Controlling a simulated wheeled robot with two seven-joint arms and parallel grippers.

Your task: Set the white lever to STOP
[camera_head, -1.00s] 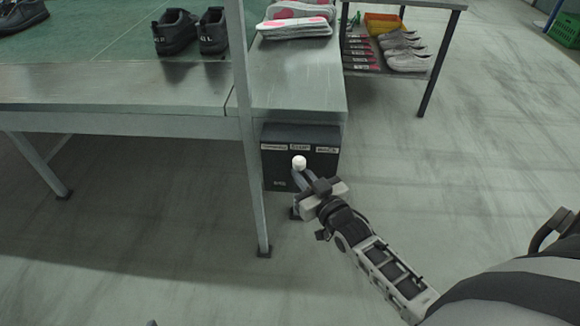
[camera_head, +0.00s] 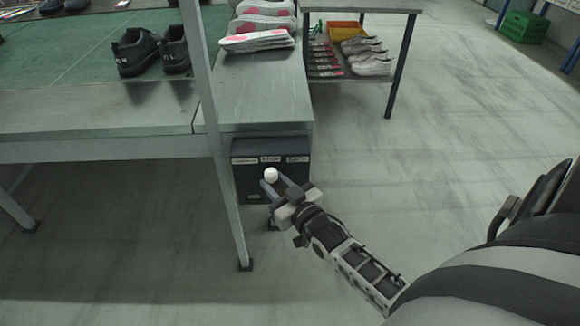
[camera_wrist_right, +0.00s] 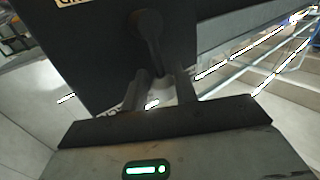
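The lever's round white knob (camera_head: 271,174) stands out in front of a black control box (camera_head: 249,187) under the bench end, near the box's middle. Three pale labels run along the box's top; their words are too small to read surely. My right gripper (camera_head: 277,185) is at the knob, with its fingers apart on either side. In the right wrist view the dark lever arm (camera_wrist_right: 150,32) comes down between the two fingers (camera_wrist_right: 162,88). Whether the fingers touch the knob is unclear. My left gripper is out of view.
The bench (camera_head: 100,112) with its slanting post (camera_head: 212,120) is just left of the box. Dark shoes (camera_head: 135,52) and stacked pink-white soles (camera_head: 257,40) lie on top. A shoe rack (camera_head: 397,70) stands behind. The floor to the right is clear.

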